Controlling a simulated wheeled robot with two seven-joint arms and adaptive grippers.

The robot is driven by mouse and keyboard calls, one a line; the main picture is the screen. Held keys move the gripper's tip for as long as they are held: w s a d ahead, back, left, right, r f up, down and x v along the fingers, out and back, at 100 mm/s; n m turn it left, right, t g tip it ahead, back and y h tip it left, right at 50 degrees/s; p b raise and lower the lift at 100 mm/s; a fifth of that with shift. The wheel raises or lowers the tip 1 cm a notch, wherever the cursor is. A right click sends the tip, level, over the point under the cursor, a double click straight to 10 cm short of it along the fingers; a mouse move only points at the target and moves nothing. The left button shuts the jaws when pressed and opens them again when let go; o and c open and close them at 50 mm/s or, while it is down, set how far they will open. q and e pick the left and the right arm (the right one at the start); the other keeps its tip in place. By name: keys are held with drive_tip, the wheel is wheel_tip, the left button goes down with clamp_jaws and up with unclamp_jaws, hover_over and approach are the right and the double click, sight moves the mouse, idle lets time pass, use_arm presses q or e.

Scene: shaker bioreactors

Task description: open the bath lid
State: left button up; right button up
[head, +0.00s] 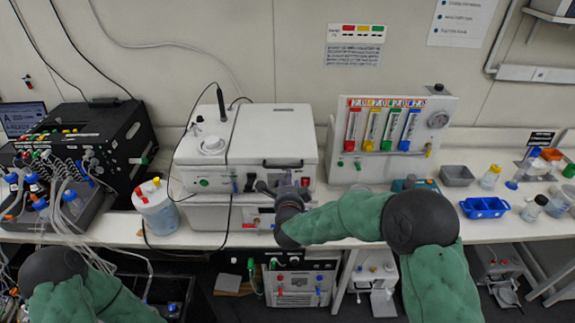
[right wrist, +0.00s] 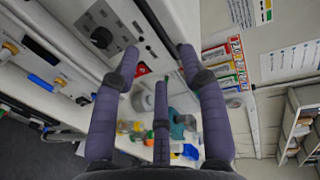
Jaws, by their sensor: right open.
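The bath is the large white box (head: 210,180) at the middle left of the bench in the head view. Its white lid (head: 285,130) looks shut and has a dark handle (head: 283,163) on its front edge. My right gripper (head: 268,186) is in front of the bath, just below that handle, and covers part of the front panel. In the right wrist view its fingers (right wrist: 159,58) are spread apart with nothing between them. A white front panel with a black round part (right wrist: 102,37) shows beside them. Whether the fingers touch the bath cannot be told. My left gripper is out of view.
A panel of coloured flow tubes (head: 385,130) stands right of the bath. A white container with red and yellow caps (head: 157,205) stands left of it. A black cable runs over the bath's front. A blue tray (head: 485,207) and bottles lie further right.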

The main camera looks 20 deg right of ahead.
drive_tip(key=p+x, duration=0.1)
drive_tip(key=x, duration=0.7)
drive_tip(key=shift+w+d+f, duration=0.1)
drive_tip(key=shift+w+d, duration=0.05)
drive_tip(key=shift+w, duration=0.25)
clamp_jaws()
